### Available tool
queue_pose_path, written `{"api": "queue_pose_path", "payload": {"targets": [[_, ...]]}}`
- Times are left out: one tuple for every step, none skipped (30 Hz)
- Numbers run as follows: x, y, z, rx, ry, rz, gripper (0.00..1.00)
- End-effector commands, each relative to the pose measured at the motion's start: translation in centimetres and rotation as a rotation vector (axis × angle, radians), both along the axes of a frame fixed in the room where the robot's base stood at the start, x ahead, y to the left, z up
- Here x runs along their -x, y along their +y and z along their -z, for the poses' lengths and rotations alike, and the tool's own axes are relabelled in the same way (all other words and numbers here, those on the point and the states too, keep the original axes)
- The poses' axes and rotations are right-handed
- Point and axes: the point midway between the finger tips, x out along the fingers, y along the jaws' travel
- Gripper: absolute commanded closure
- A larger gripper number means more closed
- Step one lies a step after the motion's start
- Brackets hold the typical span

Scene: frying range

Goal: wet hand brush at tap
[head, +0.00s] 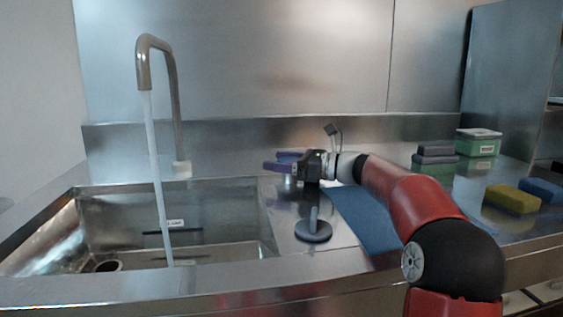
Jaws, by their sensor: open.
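The tap (175,85) rises behind the sink (120,215) at the left, and a stream of water (157,190) runs from its spout into the basin. My gripper (272,162) is over the counter just right of the sink, with its two purple fingers pointing left, apart from each other. A small pale cylindrical thing (289,181) shows below the fingers; I cannot tell whether it touches them. A dark grey piece with a round base and an upright stem (313,231) stands on the counter nearer to me. I cannot make out a hand brush for certain.
A blue mat (368,218) lies on the counter, partly behind my arm. Grey blocks (436,149) and a green and white tub (479,141) stand at the back right. A yellow sponge (511,199) and a blue sponge (541,189) lie at the right. The sink's raised rim borders the counter.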

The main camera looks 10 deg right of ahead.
Motion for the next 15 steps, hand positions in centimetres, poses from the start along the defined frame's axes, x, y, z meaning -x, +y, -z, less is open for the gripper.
{"api": "queue_pose_path", "payload": {"targets": [[0.0, 0.0, 0.0, 0.000, 0.000, 0.000, 0.28], [0.0, 0.0, 0.0, 0.000, 0.000, 0.000, 0.28], [0.0, -0.1, 0.0, 0.000, 0.000, 0.001, 0.28], [0.1, -0.2, 0.0, 0.000, 0.000, 0.001, 0.28], [0.2, -0.4, 0.0, 0.000, 0.000, 0.001, 0.28], [0.4, -0.8, 0.0, 0.000, 0.000, 0.003, 0.28], [0.5, -1.2, 0.1, 0.001, 0.000, 0.004, 0.28], [0.8, -1.6, 0.1, 0.001, 0.000, 0.005, 0.28], [1.1, -2.1, 0.1, 0.000, 0.001, 0.004, 0.28], [1.4, -2.6, 0.1, 0.000, 0.001, 0.005, 0.28], [1.6, -3.1, 0.1, 0.000, 0.001, 0.005, 0.28], [2.0, -3.7, 0.1, 0.000, 0.000, 0.004, 0.28], [2.3, -4.2, 0.1, 0.000, 0.000, 0.004, 0.28], [2.5, -4.6, 0.1, 0.000, 0.000, 0.004, 0.28], [2.8, -5.1, 0.1, 0.000, 0.000, 0.004, 0.28]]}}
